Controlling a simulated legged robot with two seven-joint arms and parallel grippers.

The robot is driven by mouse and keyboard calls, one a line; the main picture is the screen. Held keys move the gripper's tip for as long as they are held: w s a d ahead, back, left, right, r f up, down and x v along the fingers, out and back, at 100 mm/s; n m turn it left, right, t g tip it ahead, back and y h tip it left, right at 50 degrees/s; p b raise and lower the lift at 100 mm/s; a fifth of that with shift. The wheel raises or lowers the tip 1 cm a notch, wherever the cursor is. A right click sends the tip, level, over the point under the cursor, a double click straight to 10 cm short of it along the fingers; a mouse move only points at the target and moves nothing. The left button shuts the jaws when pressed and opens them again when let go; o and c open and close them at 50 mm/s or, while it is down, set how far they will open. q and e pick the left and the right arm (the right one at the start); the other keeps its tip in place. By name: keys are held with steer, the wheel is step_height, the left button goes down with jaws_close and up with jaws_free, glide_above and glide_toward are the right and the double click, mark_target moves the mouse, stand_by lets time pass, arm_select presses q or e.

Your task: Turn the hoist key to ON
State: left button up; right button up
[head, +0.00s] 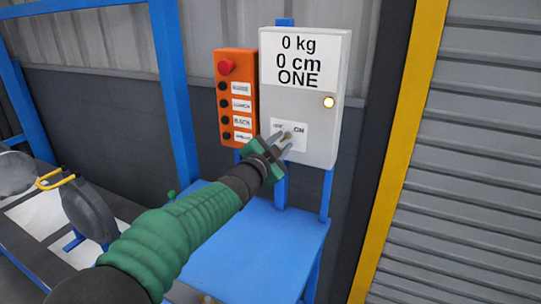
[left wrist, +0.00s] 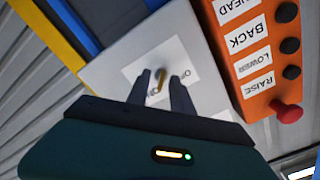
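The hoist key (head: 287,137) is a small brass-coloured key on the white label of the grey control box (head: 312,160). "ON" is readable to its right in the head view; the left word is partly covered. My left gripper (head: 278,143) is in front of the key, with its fingers pointing at the box. In the left wrist view the fingers (left wrist: 161,92) are apart, with the key (left wrist: 160,81) showing in the gap near the tips. I cannot tell whether they touch it. My right gripper is not in view.
The box display reads "0 kg 0 cm ONE", and a yellow light (head: 329,102) glows below it. An orange button panel (head: 236,98) with a red knob stands close on the left. A blue table (head: 260,255) lies below. A grey shutter (head: 470,170) is on the right.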

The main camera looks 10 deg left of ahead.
arm_select(q)
steer(key=s+a, duration=0.3)
steer(key=s, duration=1.2)
steer(key=shift+s, duration=0.2)
steer(key=shift+f, duration=0.1)
